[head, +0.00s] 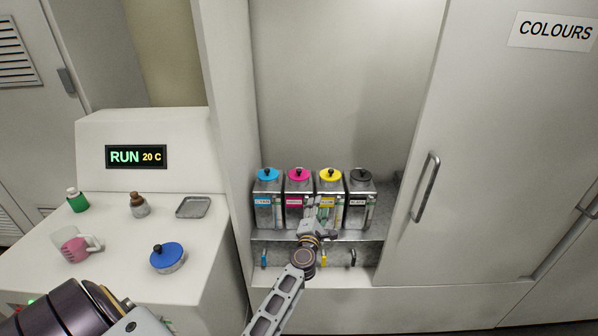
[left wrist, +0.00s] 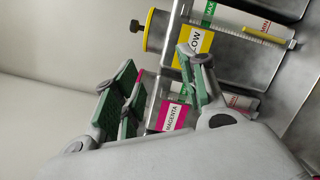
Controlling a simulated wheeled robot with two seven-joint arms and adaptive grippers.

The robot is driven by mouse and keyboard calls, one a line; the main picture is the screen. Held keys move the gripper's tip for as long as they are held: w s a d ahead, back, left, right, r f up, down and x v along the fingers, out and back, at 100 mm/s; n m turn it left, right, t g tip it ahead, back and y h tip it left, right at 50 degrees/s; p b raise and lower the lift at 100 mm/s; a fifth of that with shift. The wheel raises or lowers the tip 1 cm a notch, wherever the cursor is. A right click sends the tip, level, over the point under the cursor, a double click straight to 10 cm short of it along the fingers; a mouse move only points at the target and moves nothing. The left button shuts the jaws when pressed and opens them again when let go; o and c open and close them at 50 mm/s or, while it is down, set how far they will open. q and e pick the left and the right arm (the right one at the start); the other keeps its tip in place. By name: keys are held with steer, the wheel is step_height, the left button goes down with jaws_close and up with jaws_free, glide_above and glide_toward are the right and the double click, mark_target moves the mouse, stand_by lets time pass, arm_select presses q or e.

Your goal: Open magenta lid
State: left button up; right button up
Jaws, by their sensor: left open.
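The magenta can (head: 294,203) has a magenta lid (head: 298,174) with a dark knob, seated on top. It stands second from left in a row of metal cans on a shelf. My left gripper (head: 313,207) is open in front of the magenta and yellow cans, with its fingertips below lid height. In the left wrist view, the open fingers (left wrist: 160,72) have the magenta label (left wrist: 173,117) behind and between them. Only a thin strip of the magenta lid (left wrist: 139,76) shows there, mostly hidden by a finger. I cannot tell whether they touch. My right gripper is not in view.
Cyan (head: 268,174), yellow (head: 330,174) and black (head: 360,175) lids top the neighbouring cans. The cabinet wall stands close on the left and a door with a handle (head: 425,188) on the right. A counter (head: 208,262) at left holds a blue-lidded pot (head: 167,257) and tray (head: 193,207).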

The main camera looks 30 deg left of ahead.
mark_target(299, 172)
arm_select(q)
steer(key=s+a+r+n+g+y, duration=0.2)
steer(key=a+r+n, duration=0.4)
steer(key=n, duration=0.8)
steer(key=shift+s+r+n+g+y, duration=0.4)
steer(key=shift+s+r+y, duration=0.25)
steer(key=shift+y, duration=0.25)
steer(key=shift+w, duration=0.2)
steer(key=shift+x, duration=6.85)
jaws_close()
